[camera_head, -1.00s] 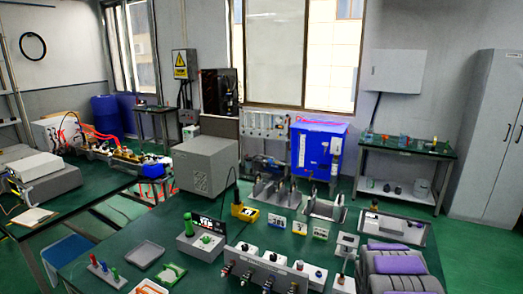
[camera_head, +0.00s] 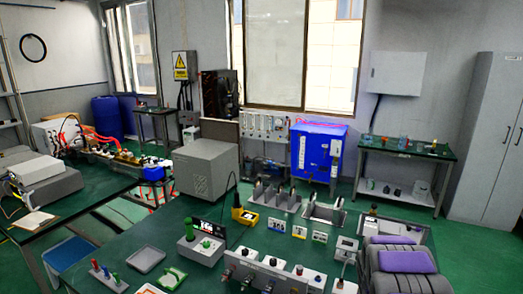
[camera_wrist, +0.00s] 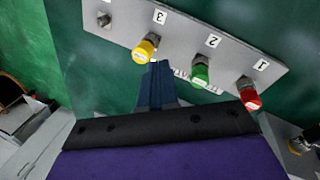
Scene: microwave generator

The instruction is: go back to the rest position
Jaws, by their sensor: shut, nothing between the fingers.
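My gripper (camera_wrist: 157,85) shows in the wrist view as dark blue fingers held together, with nothing between them. It is in front of a light grey panel (camera_wrist: 120,15) bearing numbers and coloured caps. The yellow cap (camera_wrist: 145,48) is just above and left of the fingertips, the green cap (camera_wrist: 200,72) to their right, and the red cap (camera_wrist: 249,94) farther right. I cannot tell the gap to the panel. In the head view, my grey arm with purple tops fills the lower right; the fingers cannot be made out there.
A grey control panel (camera_head: 268,270) stands at the front of the green table beside my arm. A grey box (camera_head: 205,169), metal racks (camera_head: 275,198) and a grey tray (camera_head: 147,260) share the table. A second bench (camera_head: 70,203) stands at left, and a wall-side table (camera_head: 405,148) at right.

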